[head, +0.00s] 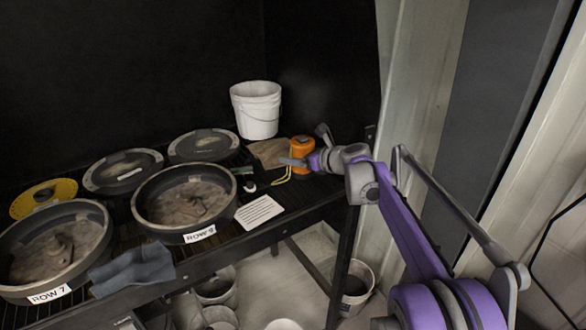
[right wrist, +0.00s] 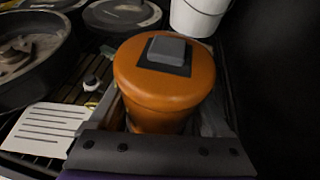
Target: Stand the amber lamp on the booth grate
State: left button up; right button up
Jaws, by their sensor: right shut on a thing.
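The amber lamp (head: 302,149) is an orange cylinder at the right end of the dark slatted booth grate (head: 232,232). In the right wrist view the lamp (right wrist: 165,85) fills the middle, upright or nearly so, with a grey block on a black patch on its top. My right gripper (head: 300,162) reaches in from the right and is shut on the lamp, one finger on each side. Whether the lamp's base touches the grate is hidden. My left gripper is not in view.
Two round pans labelled ROW 7 (head: 105,238) and ROW 9 (head: 143,207), two lids (head: 123,171) and a yellow disc (head: 43,197) crowd the left. A white bucket (head: 257,110) stands behind the lamp. A printed card (head: 259,212) and grey cloth (head: 132,269) lie in front.

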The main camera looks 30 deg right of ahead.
jog(key=shift+f, duration=1.95)
jog(key=shift+f, duration=0.1)
jog(key=o, duration=1.3)
jog(key=shift+o, duration=0.2)
